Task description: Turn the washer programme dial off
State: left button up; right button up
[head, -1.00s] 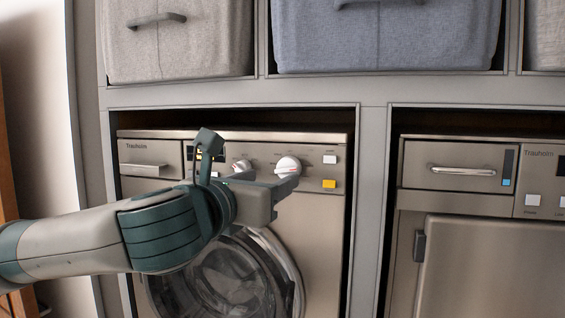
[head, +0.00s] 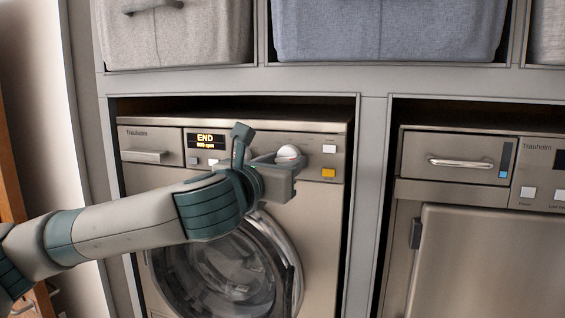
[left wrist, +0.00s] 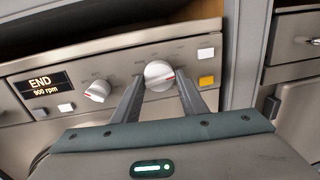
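The washer (head: 325,220) stands in the left bay. In the left wrist view my left gripper (left wrist: 159,82) is open, with one finger on each side of the dial. I cannot tell whether the fingers touch it. The display (left wrist: 42,83) reads END and 900 rpm. My right gripper is out of view.
A smaller dial (left wrist: 97,91) sits left of the large one. A white button (left wrist: 206,54) and a yellow button (left wrist: 207,80) are close on the right. Fabric bins (head: 385,30) fill the shelf above. A second appliance (head: 480,250) stands right of the divider.

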pick_arm(q)
jog(key=shift+c, duration=1.3)
jog(key=shift+f, duration=0.1)
jog(key=shift+d+n+t+y+b, duration=0.2)
jog(key=shift+n+t+b, duration=0.1)
jog(key=shift+n+b, duration=3.5)
jog(key=shift+d+n+t+y+b, duration=0.1)
jog(key=shift+n+t+y+b, duration=0.15)
jog(key=shift+n+b, duration=3.55)
jog(key=shift+n+p, duration=0.7)
jog(key=shift+n, duration=0.1)
jog(key=o, duration=1)
jog(key=shift+a, duration=0.1)
